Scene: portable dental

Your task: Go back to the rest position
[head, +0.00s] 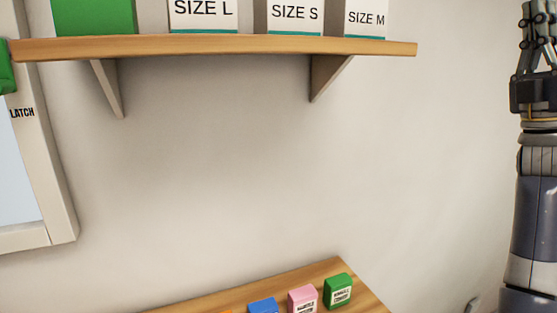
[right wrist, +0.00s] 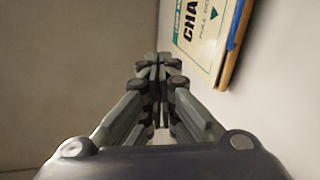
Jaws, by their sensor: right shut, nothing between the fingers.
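My right arm stands upright at the right edge of the head view, with its right gripper (head: 538,30) pointing up near the top corner. In the right wrist view the right gripper (right wrist: 160,75) is shut, with its fingers together and nothing held. It is apart from the shelf and the table. My left gripper is in neither view.
A wooden shelf (head: 230,46) on the wall holds boxes marked SIZE L (head: 203,14), SIZE S (head: 295,15) and SIZE M (head: 366,17). A table (head: 335,270) below holds small coloured boxes. A chart board (right wrist: 205,30) hangs beside the right gripper. The wall between is clear.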

